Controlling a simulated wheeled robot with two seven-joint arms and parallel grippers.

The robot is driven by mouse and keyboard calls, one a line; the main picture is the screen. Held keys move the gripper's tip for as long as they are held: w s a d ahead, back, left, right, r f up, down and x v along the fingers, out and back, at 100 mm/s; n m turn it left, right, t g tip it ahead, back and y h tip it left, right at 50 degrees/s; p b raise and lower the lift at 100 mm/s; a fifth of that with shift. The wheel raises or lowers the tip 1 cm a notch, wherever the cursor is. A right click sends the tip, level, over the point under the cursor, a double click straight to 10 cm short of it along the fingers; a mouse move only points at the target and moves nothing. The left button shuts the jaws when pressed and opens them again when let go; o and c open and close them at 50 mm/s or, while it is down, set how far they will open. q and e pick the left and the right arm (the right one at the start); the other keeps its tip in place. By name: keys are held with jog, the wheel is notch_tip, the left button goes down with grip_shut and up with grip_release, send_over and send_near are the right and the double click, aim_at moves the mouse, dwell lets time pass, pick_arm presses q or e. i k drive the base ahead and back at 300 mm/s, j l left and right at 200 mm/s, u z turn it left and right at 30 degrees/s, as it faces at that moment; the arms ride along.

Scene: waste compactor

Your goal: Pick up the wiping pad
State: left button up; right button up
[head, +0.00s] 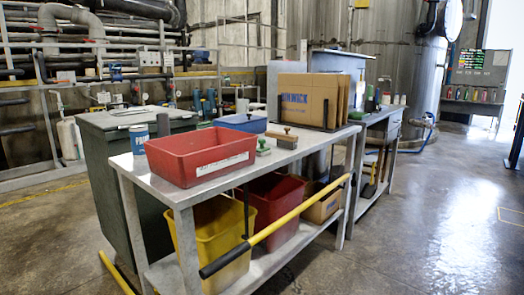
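A small green block with a raised grip (263,147) sits on the metal table (165,188), just right of the red bin. Beside it, a little farther right, is a tan-brown block with a dark knob on top (282,137). Either could be the wiping pad; I cannot tell for sure at this size. Both are uncovered on the tabletop. Neither of my grippers is in view.
A red bin (200,157), blue tray (240,122), blue-white can (139,138) and cardboard (300,98) share the tabletop. A yellow pole (290,216) slants across the table's front. Yellow (222,240) and red bins (276,205) stand on the lower shelf. Floor at right is clear.

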aim_at(263, 151)
jog(key=i+j, duration=0.65)
jog(key=j, duration=0.15)
